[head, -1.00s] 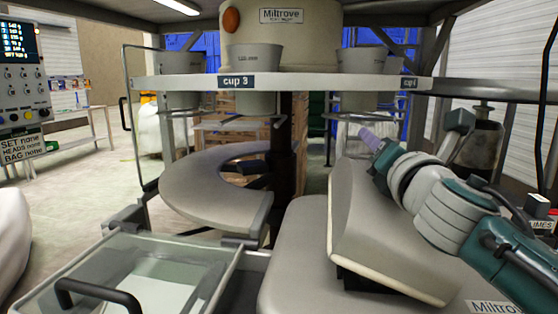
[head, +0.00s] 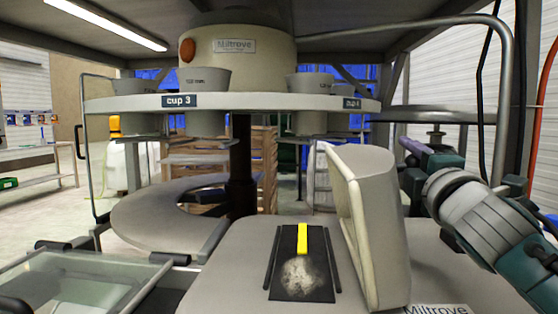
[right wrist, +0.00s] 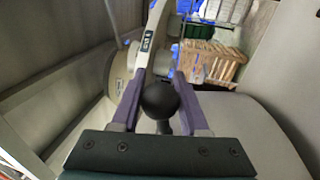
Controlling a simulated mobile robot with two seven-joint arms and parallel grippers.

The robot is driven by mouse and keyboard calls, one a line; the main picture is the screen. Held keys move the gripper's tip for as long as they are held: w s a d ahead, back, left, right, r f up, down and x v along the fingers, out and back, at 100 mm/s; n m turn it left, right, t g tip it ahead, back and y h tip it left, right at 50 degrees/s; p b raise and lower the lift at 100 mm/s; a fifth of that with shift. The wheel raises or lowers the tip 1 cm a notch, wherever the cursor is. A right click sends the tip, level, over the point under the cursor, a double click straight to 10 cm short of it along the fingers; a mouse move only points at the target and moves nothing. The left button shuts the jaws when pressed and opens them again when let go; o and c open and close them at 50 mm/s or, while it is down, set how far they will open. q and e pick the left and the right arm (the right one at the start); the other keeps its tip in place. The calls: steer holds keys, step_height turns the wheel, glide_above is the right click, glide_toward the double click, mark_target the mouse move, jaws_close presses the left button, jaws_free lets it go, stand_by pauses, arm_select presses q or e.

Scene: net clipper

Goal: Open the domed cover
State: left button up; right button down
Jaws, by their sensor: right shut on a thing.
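The domed cover (head: 380,225) is a beige, thick lid standing steeply tilted on the grey machine top, its hollow side facing left. A black plate (head: 290,283) with a yellow strip (head: 302,239) and a pale grey patch lies uncovered beside it. My right gripper (head: 432,155), with purple fingers, is behind the cover's right side. In the right wrist view my right gripper (right wrist: 151,80) is shut on a black ball knob (right wrist: 160,99). In the head view the cover hides any join between the knob and itself. My left gripper is not in view.
A round ring plate (head: 250,103) with several cups hangs above, behind the cover. A clear-lidded tray (head: 85,275) is at the lower left, and a curved grey table (head: 140,225) stands behind it. A bent metal tube (head: 420,24) arches over the right side.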

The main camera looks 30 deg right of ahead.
steer(key=s+d+f+m+h+b, duration=0.1)
steer(key=s+d+f+m+b, duration=0.2)
steer(key=d+f+m, duration=0.2)
steer(key=shift+f+m+g+b, duration=0.4)
steer(key=shift+m, duration=0.5)
steer(key=shift+s+d, duration=0.15)
steer(key=shift+c, duration=2.2)
jaws_free()
steer(key=v, duration=1)
steer(key=shift+f, duration=0.15)
